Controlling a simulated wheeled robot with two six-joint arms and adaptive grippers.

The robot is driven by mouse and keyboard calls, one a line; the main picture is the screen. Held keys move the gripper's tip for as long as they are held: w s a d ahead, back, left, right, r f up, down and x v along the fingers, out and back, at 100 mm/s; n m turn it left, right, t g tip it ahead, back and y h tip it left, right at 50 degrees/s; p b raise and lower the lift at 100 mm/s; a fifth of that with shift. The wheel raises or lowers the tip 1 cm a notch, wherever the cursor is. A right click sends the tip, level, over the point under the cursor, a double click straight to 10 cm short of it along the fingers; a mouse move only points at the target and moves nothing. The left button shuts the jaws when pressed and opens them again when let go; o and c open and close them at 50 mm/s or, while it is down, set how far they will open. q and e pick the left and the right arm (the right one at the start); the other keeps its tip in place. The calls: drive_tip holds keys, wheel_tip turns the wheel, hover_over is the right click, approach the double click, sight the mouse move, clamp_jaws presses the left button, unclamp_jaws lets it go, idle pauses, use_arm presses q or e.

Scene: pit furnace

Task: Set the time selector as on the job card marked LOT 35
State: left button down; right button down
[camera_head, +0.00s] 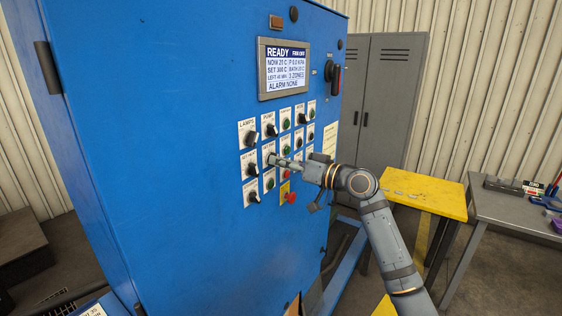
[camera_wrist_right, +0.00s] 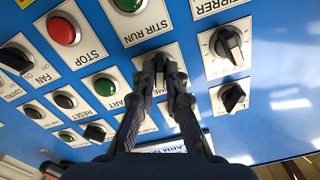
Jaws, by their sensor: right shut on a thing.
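The blue furnace cabinet carries rows of selectors and buttons on white plates. My right gripper (camera_head: 274,160) is at the second row in the head view, at the panel. In the right wrist view the gripper (camera_wrist_right: 161,70) is shut on a dark selector knob on a white plate (camera_wrist_right: 146,62). I take it for the time selector; fingers hide most of the knob, its pointer and its label. A white card (camera_head: 93,311) at the lower left edge of the head view seems to end in 35; the rest is cut off. My left gripper is not in view.
The display (camera_head: 284,69) reads READY and ALARM NONE. A green STIR RUN button (camera_wrist_right: 128,4), a red STOP button (camera_wrist_right: 63,29) and another selector (camera_wrist_right: 227,43) sit close to the gripper. A yellow table (camera_head: 430,196) and grey bench (camera_head: 505,211) stand right.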

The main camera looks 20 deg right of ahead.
drive_tip(key=shift+m, duration=0.5)
idle(0.3)
drive_tip(key=c, duration=1.4)
unclamp_jaws()
drive_tip(key=shift+d, duration=0.1)
drive_tip(key=v, duration=0.7)
drive_tip(key=shift+s, duration=0.2)
